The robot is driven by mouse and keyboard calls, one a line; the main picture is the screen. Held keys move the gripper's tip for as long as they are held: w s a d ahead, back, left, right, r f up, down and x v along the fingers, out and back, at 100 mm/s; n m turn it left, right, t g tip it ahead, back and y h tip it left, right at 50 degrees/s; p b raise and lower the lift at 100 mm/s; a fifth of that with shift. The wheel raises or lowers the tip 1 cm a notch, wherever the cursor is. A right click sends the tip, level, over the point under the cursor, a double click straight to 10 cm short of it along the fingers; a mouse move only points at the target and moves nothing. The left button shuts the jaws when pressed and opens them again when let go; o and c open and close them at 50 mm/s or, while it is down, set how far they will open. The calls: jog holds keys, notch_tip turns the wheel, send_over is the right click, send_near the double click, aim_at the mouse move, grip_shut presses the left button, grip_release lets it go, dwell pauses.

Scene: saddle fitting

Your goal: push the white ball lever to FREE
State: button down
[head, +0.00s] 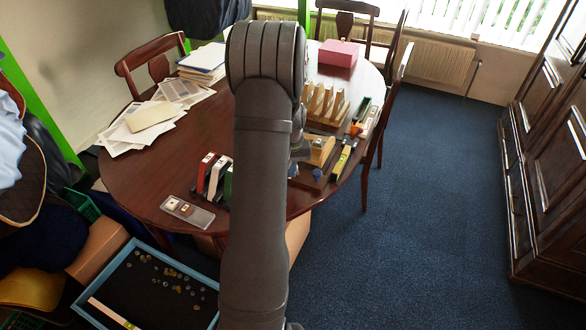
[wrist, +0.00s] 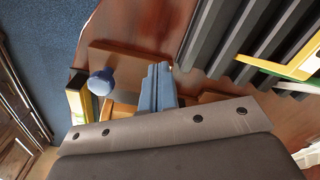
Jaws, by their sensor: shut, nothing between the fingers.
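My gripper (wrist: 157,82) is shut and empty in the wrist view, its blue-grey fingers together over a dark wooden board (wrist: 115,60). A round blue knob (wrist: 101,82) stands on this board, just left of the fingertips and apart from them. In the head view, the blue knob (head: 317,174) is on the board right of my arm, near a light wooden block (head: 320,150). My arm hides most of the gripper there. I cannot make out a white ball lever or a FREE mark in either view.
A yellow bar (head: 342,161) lies right of the block, with wooden racks (head: 325,104) behind. Dark grey ribbed slats (wrist: 235,35) rise right of the fingers in the wrist view. Red and white upright pieces (head: 211,175) and a small tray (head: 187,212) are left of my arm.

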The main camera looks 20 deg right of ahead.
jog(key=shift+w+d, duration=1.2)
jog(key=shift+w, duration=0.05)
jog(key=shift+s+a, duration=0.4)
jog(key=shift+r, duration=3.5)
jog(key=shift+f, duration=0.1)
notch_tip(320, 180, down, 7)
jog(key=shift+r, duration=0.1)
jog(key=shift+w+d, duration=0.15)
